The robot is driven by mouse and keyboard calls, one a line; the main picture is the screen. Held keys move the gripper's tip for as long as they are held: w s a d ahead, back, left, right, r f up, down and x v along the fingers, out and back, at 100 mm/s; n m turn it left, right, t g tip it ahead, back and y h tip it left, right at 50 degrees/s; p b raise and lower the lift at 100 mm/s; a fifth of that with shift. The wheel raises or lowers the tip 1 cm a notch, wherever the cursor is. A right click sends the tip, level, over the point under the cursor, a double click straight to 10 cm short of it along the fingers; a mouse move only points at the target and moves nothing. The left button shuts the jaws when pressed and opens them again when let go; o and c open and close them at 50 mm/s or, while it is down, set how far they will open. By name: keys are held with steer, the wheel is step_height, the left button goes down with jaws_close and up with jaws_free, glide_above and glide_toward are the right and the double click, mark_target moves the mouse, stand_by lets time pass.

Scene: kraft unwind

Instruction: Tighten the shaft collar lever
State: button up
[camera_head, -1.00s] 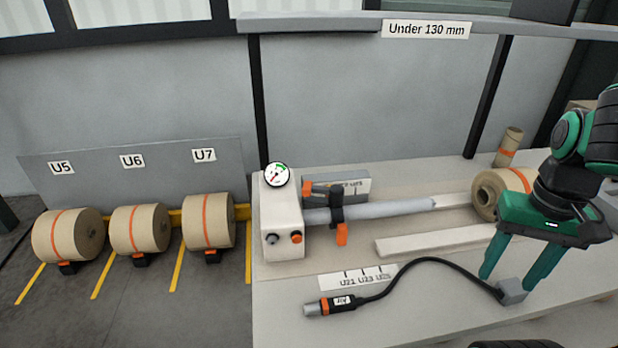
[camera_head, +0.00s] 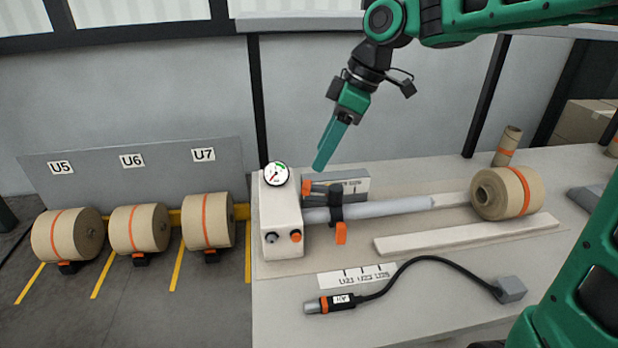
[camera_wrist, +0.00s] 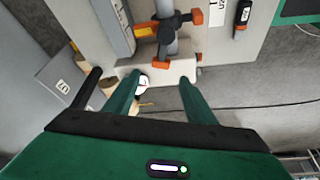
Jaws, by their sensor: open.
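The shaft collar (camera_head: 336,205) is a black ring around the grey shaft (camera_head: 390,208), close to the white unwind housing (camera_head: 280,215). Its orange lever (camera_head: 341,233) hangs down at the front of the collar. My gripper (camera_head: 319,168) is above and behind the collar, tilted downward, apart from it and empty. In the wrist view my gripper (camera_wrist: 160,82) has its two green fingers spread, with the collar (camera_wrist: 166,30) and orange lever parts beyond the fingertips. I cannot tell how tight the lever is.
A pressure gauge (camera_head: 276,174) tops the housing. An air hose (camera_head: 420,262) with an orange-banded end lies across the table front. A kraft roll (camera_head: 507,193) sits at the shaft's right end beside a pale bar (camera_head: 465,234).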

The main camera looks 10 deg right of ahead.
mark_target(307, 184)
steer(key=x, duration=0.8)
steer(key=shift+f, duration=0.2)
steer(key=shift+c, duration=0.3)
